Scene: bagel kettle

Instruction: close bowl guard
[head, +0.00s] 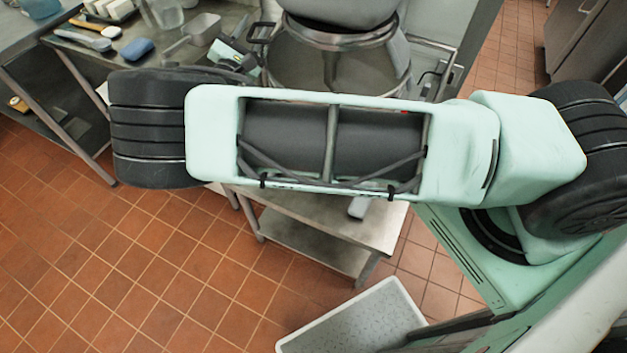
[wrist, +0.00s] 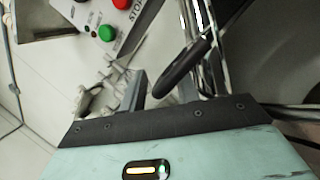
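The mixer shows at the top of the head view, with a large steel bowl (head: 385,75) below its grey head (head: 340,8). My teal gripper (head: 240,60) is at the mixer's left side, partly hidden behind my arm. In the wrist view, chrome bars (wrist: 205,50), which look like part of the bowl guard, run down the upper middle. A black rounded piece (wrist: 180,72) lies beside them, close to my gripper (wrist: 148,92). The fingers are hard to separate from the parts behind them. I cannot tell if they touch the guard, or how far it stands open.
The wrist view shows a red button (wrist: 121,3) and a green button (wrist: 107,33) on a panel. A counter at upper left of the head view holds a blue sponge (head: 137,49) and a brush (head: 83,40). A steel table (head: 330,225) and a grey bin (head: 360,320) stand below my arm.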

